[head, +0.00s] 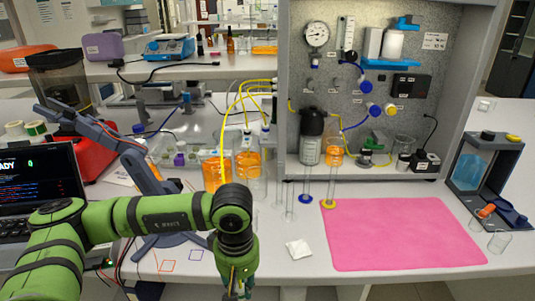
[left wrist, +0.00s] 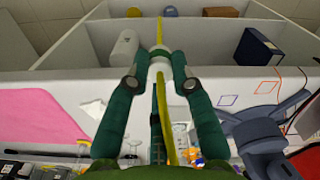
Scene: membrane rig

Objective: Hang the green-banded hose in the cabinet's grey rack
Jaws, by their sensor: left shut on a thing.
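My left gripper (left wrist: 160,76) is shut on a pale piece of a thin yellow-green hose (left wrist: 161,105). The hose runs between the fingers, above and below the grip. In the head view the left gripper (head: 238,284) points down at the bench's front edge, partly cut off by the bottom of the picture. The grey cabinet (head: 462,85) stands open at the back, with gauges and bottles inside. I cannot make out its grey rack for certain. My right gripper is not in view.
A pink mat (head: 400,235) covers the bench front right of the arm. Glass cylinders (head: 290,205) and orange-filled bottles (head: 250,172) stand before the cabinet's left side. A blue-grey stand (head: 145,175) and laptop (head: 40,190) are at left. Open shelves show below the bench in the wrist view.

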